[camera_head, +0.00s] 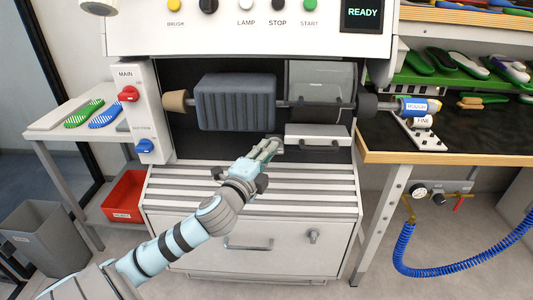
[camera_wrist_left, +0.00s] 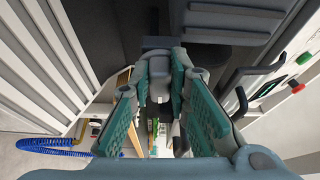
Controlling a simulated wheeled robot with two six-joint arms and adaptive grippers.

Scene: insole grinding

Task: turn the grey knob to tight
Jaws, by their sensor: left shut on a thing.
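My left gripper (camera_head: 266,150) reaches up from the lower left to the front of the grinding machine, below the dark ribbed drum (camera_head: 236,101). In the left wrist view its two green fingers (camera_wrist_left: 161,85) stand either side of a small grey knob (camera_wrist_left: 160,91), and the gripper is shut on it. In the head view the knob (camera_head: 276,143) is mostly hidden by the fingertips. Its turn position cannot be read. My right gripper is not in view.
A tool rest (camera_head: 318,138) sits just right of the gripper. A red MAIN switch (camera_head: 128,94) and a blue switch (camera_head: 146,146) are on the left post. The display (camera_head: 366,14) reads READY. Insoles (camera_head: 84,113) lie on a left side table, and a workbench (camera_head: 450,150) stands right.

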